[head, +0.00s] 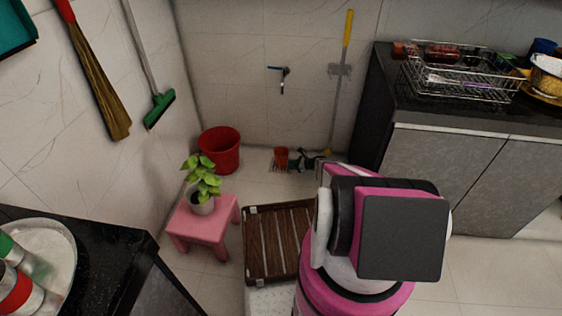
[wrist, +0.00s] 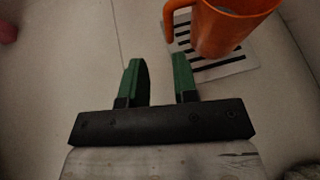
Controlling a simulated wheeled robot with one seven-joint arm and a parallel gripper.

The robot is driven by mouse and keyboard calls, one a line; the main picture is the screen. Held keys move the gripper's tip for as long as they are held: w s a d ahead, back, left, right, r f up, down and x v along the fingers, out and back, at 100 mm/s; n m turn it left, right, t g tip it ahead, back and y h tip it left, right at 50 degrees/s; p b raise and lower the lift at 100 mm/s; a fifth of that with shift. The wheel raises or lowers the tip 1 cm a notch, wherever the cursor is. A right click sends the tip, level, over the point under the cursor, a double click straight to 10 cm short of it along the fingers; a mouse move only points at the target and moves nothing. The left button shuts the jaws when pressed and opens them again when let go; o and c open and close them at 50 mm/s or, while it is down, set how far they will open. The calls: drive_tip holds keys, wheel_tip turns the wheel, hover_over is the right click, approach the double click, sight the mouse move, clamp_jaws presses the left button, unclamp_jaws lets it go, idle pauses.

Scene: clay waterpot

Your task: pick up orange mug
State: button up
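The orange mug (wrist: 228,28) stands in the upper right of the wrist view, on or over a striped black-and-white patch (wrist: 240,62) on the floor. Its handle faces left, toward my gripper. My gripper (wrist: 159,72) has two green fingers spread apart with nothing between them. The mug is beyond and to the right of the fingertips, apart from them. In the head view a small orange mug (head: 282,157) sits on the floor by the back wall.
A red bucket (head: 220,150) stands left of the mug. A pink stool (head: 203,222) holds a potted plant (head: 203,188). A wooden slatted board (head: 278,243) is in front of the mug. A dark counter (head: 379,110) stands at right, and a pole (head: 341,80) leans on the wall.

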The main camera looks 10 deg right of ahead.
drive_tip(key=shift+w+d+f+m+t, duration=0.2)
drive_tip(key=shift+w+f+m, duration=0.1)
drive_tip(key=shift+f, duration=0.3)
drive_tip(key=shift+w+d+f+m+t, duration=0.2)
drive_tip(key=shift+w+f+m, duration=0.1)
drive_tip(key=shift+f, duration=0.25)
drive_tip(key=x, duration=1)
drive_tip(key=shift+s+a, duration=0.1)
drive_tip(key=shift+a, duration=0.3)
clamp_jaws()
